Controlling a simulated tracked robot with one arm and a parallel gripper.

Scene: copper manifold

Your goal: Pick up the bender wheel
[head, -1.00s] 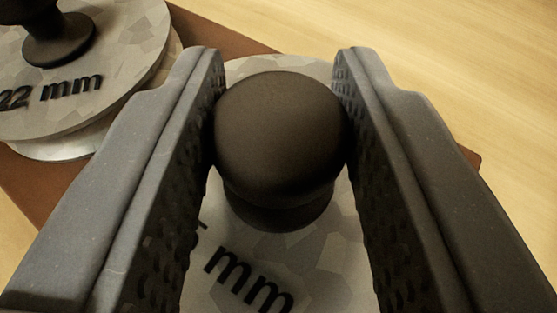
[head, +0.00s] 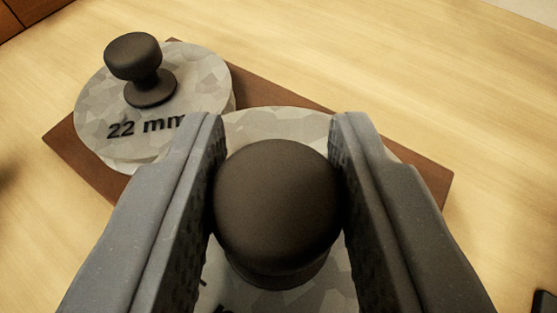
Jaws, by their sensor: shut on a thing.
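My gripper (head: 277,190) is shut on the round black knob of a grey bender wheel (head: 275,122) with a mottled metal face. One finger presses each side of the knob. The wheel shows behind and below the knob, and most of it is hidden by the knob and fingers; its lettering is almost all covered. A second bender wheel (head: 205,85), marked "22 mm", lies at the upper left with its own black knob (head: 133,57).
A brown board (head: 418,173) lies under the 22 mm wheel and reaches behind the held wheel. Pale wooden table (head: 400,60) is clear at the top and right. A dark object (head: 544,302) shows at the lower right edge.

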